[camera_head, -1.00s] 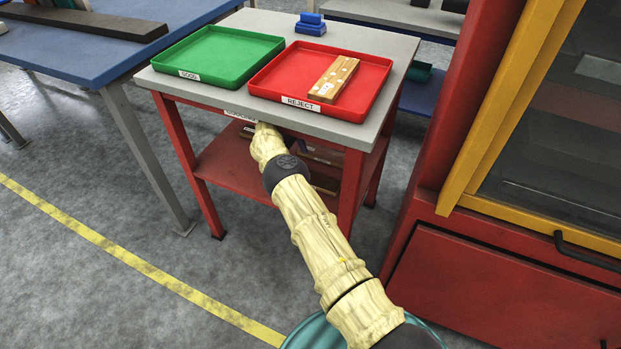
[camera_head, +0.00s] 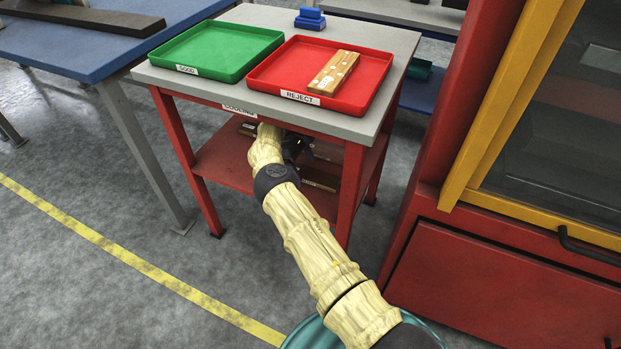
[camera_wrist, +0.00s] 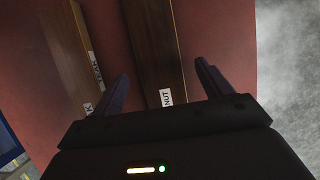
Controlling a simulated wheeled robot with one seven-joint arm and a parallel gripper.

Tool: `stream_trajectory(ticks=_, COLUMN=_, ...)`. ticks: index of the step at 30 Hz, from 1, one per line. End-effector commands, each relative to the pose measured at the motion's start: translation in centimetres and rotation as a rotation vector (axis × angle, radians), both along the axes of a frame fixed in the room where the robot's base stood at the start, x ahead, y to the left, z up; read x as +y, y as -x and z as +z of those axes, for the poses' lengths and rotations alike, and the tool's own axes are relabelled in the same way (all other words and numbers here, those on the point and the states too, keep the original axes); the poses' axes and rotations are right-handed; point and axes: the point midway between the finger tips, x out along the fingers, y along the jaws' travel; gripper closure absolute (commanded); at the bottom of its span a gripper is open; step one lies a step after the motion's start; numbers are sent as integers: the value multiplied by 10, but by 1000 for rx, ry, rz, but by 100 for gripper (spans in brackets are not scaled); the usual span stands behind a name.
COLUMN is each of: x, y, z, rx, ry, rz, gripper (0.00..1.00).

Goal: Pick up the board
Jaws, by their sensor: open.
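In the wrist view a dark brown board (camera_wrist: 150,40) with a white label ending in "NUT" lies on the red lower shelf (camera_wrist: 215,40). My gripper (camera_wrist: 162,70) is open, with one finger on each side of this board. I cannot tell whether the fingers touch it. A second brown board (camera_wrist: 70,45) with a white label lies to the left. In the head view my gripper is under the table top, mostly hidden by my arm and shadow. Part of a board (camera_head: 320,186) shows on the lower shelf (camera_head: 222,165) there.
On the table top (camera_head: 215,92) stand a green "GOOD" tray (camera_head: 185,72) and a red "REJECT" tray (camera_head: 380,80) holding a spotted wooden board (camera_head: 335,70). The table top and red legs (camera_head: 350,190) enclose the shelf. A red and yellow press (camera_head: 455,190) stands right.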

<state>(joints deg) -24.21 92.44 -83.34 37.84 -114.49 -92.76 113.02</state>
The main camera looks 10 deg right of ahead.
Motion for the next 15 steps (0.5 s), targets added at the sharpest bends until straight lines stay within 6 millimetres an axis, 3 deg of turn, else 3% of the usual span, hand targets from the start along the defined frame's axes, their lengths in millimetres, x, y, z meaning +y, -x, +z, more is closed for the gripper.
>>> stream_trajectory(ticks=4, x=-6, y=4, z=-19, rx=1, ry=0, rz=-1, gripper=22)
stream_trajectory(ticks=15, x=-7, y=5, z=-20, rx=0, ry=0, rz=1, gripper=22)
